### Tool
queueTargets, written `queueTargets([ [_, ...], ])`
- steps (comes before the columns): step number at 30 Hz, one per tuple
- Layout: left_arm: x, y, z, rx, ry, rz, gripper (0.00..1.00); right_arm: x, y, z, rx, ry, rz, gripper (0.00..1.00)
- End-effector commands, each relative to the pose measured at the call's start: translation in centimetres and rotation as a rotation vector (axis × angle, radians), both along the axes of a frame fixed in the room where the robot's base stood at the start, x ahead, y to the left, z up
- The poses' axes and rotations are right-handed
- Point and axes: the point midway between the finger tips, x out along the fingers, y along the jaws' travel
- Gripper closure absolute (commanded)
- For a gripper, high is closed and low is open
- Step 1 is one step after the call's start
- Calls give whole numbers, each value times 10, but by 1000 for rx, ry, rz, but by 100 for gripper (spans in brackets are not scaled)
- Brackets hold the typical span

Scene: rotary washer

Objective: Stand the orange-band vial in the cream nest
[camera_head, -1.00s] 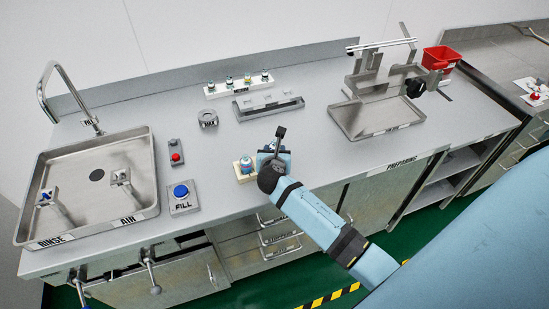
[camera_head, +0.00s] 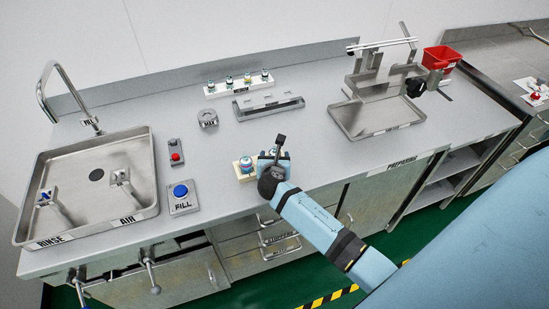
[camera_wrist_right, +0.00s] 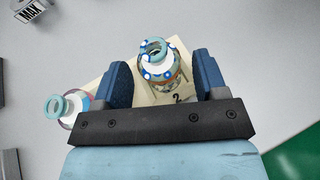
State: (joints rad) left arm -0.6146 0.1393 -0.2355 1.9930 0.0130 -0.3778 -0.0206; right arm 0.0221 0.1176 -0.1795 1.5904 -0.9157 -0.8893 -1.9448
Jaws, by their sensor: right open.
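The cream nest (camera_head: 243,178) sits near the counter's front edge and also shows in the right wrist view (camera_wrist_right: 178,98), marked "2". One vial (camera_wrist_right: 157,62) with a teal mouth, a blue-and-white dotted shoulder and an orange-brown patch on its body stands upright at the nest, between my right gripper's fingers (camera_wrist_right: 164,80). The fingers are open, with gaps to the vial on both sides. A second vial (camera_wrist_right: 62,108) stands left of the left finger; it also shows in the head view (camera_head: 246,163). My right gripper (camera_head: 272,158) is low over the nest's right part. My left gripper is out of view.
Behind are a white rack (camera_head: 238,86) with several vials, a grey slotted holder (camera_head: 268,107) and a "MAX" block (camera_head: 207,118). To the left are the FILL button (camera_head: 182,195) and sink (camera_head: 90,180). A metal tray stand (camera_head: 375,115) is at right.

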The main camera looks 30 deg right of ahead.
Motion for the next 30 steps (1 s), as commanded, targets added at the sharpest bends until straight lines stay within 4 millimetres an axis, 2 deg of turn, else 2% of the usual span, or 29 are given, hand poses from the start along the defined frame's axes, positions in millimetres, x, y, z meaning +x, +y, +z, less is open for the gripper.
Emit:
queueTargets([
  [5,0,0,-1,1,2,0,57,-15,11,9,1,1,1,34],
  [15,0,0,-2,1,1,-1,57,-69,49,36,2,0,1,34],
  [22,1,0,-1,0,-2,-1,57,-88,64,46,5,-2,0,34],
  [26,1,0,-1,1,-3,0,57,-99,71,34,133,-38,-7,34],
  [29,1,0,-1,1,-3,0,57,-117,82,11,402,-107,-41,34],
  [30,1,0,-1,1,-3,0,57,-127,89,0,548,-139,-69,34],
])
